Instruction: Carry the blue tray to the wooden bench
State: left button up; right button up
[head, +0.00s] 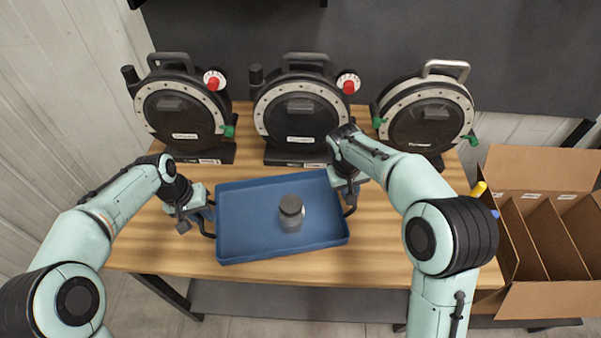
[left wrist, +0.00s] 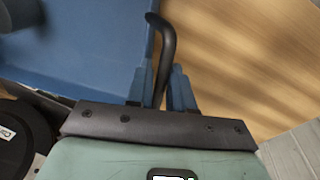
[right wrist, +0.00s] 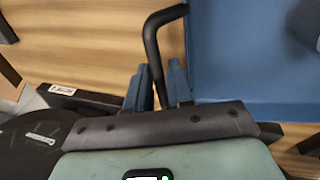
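The blue tray (head: 240,245) is over the front middle of the wooden bench (head: 390,250); I cannot tell whether it touches the top. A dark grey cylinder with a black lid (head: 291,213) stands upright in it. My left gripper (head: 200,208) is at the tray's left side, its blue fingers shut around the black left handle (left wrist: 163,50). My right gripper (head: 350,190) is at the right side, its fingers shut around the black right handle (right wrist: 153,45). The tray looks about level. My right forearm hides some bench beside it.
Three round black seed meters (head: 180,115), (head: 298,118), (head: 428,115) stand along the back of the bench, close behind the tray. An open cardboard box (head: 545,300) with dividers is at the right. Some bare wood shows at the left and right front.

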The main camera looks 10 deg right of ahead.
pick_arm(q)
jog(key=shift+o, duration=1.2)
jog(key=shift+r, duration=0.1)
pick_arm(e)
jog(key=shift+o, duration=1.2)
pick_arm(q)
jog(key=shift+r, duration=0.1)
pick_arm(e)
jog(key=shift+r, duration=0.1)
pick_arm(q)
notch_tip(320, 180, up, 12)
jog(key=a, duration=0.2)
jog(key=shift+s+f, duration=0.25)
jog(key=shift+s, duration=0.1)
pick_arm(e)
jog(key=v, duration=1.2)
pick_arm(q)
jog(key=shift+a, duration=0.15)
